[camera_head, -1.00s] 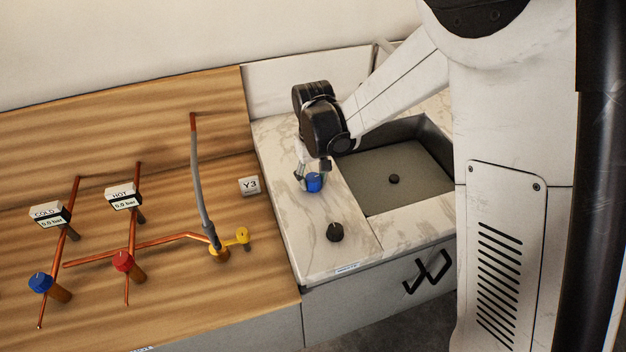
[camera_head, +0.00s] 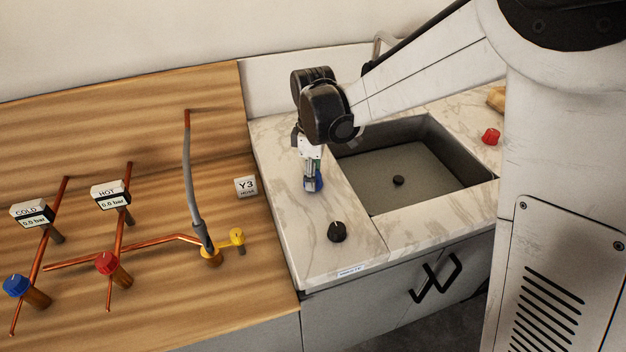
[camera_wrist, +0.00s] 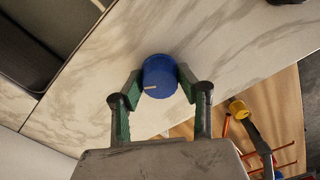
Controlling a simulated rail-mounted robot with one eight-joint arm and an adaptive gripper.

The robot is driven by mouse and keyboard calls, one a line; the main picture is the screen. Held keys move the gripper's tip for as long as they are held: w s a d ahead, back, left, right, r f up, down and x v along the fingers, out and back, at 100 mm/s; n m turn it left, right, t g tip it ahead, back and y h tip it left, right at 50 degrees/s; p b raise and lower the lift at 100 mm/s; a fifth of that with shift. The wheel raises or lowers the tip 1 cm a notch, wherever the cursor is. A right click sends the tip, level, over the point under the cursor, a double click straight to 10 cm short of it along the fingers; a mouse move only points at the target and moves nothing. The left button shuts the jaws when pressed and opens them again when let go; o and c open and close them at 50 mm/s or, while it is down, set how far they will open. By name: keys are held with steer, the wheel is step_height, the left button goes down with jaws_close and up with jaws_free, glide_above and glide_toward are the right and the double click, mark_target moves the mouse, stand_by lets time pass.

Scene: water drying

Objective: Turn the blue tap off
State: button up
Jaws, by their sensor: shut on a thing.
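The blue tap (camera_head: 313,184) is a round blue knob on the marble counter, left of the sink. It also shows in the wrist view (camera_wrist: 159,76), with a pale line mark on its side. My gripper (camera_head: 312,178) points down over it. In the wrist view my gripper (camera_wrist: 157,85) has its two green-lined fingers on either side of the knob, shut on it. A second blue knob (camera_head: 16,285) sits on the pipe under the COLD gauge (camera_head: 33,213) on the wooden board.
A black knob (camera_head: 337,232) stands on the counter in front of my gripper. The sink (camera_head: 400,176) is to the right, with a red knob (camera_head: 490,137) beyond it. On the wooden board are a red valve (camera_head: 107,263), a yellow valve (camera_head: 237,237) and a grey hose (camera_head: 193,180).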

steer(key=n+b, duration=0.2)
steer(key=n, duration=0.3)
steer(key=shift+n, duration=0.4)
stand_by(0.4)
steer(key=o, duration=1.1)
steer(key=shift+o, duration=0.2)
step_height(320, 180, up, 12)
